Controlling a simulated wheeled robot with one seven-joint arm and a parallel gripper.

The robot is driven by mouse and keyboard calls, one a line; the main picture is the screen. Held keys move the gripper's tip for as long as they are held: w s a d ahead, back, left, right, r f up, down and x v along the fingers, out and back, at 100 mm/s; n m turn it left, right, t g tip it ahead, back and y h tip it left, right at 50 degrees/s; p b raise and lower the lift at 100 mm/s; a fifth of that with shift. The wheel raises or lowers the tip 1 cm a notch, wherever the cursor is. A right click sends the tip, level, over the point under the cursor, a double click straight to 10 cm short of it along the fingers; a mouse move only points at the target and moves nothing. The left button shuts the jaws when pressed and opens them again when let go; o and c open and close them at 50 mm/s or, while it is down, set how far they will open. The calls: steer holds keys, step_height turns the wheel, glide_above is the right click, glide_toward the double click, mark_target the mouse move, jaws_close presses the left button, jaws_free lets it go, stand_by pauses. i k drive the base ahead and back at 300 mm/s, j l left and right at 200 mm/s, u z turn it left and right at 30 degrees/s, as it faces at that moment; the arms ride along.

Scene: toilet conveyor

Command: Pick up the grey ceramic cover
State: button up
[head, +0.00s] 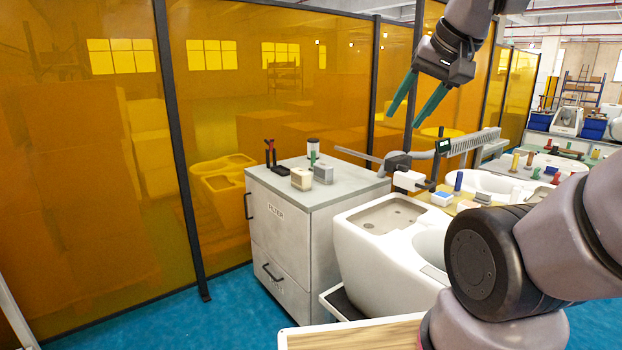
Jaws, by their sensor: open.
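My gripper (403,120) hangs high in the upper right part of the head view, with its two green fingers apart and nothing between them. It is in the air above and to the right of the cabinet (330,192). A small grey block-like piece (323,173) sits on the cabinet top and looks like the grey ceramic cover, but it is too small to be sure. A beige block (301,180) stands just left of it, close beside it.
Behind these blocks stand a white-topped cylinder (313,146) and red-and-black tools (270,153). A white toilet body (385,250) stands right of the cabinet. Amber panels (240,90) close off the back. My arm hides much of the lower right. The cabinet's front top is clear.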

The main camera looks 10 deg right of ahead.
mark_target(323, 172)
steer(key=i+j+z, duration=0.1)
steer(key=i+j, duration=0.2)
steer(key=i+j+z, duration=0.1)
steer(key=i+j, duration=0.15)
steer(key=i+j+z, duration=0.1)
steer(key=i+j, duration=0.2)
steer(key=i+j+z, duration=0.15)
steer(key=j, duration=0.25)
steer(key=i+j+z, duration=0.1)
steer(key=i+j, duration=0.2)
steer(key=i+j+z, duration=0.1)
steer(key=i+j, duration=0.15)
steer(key=j, duration=0.2)
steer(key=i+j+z, duration=0.1)
steer(key=j, duration=0.3)
steer(key=i+j+z, duration=0.1)
steer(key=i+j, duration=0.2)
steer(key=j, duration=0.15)
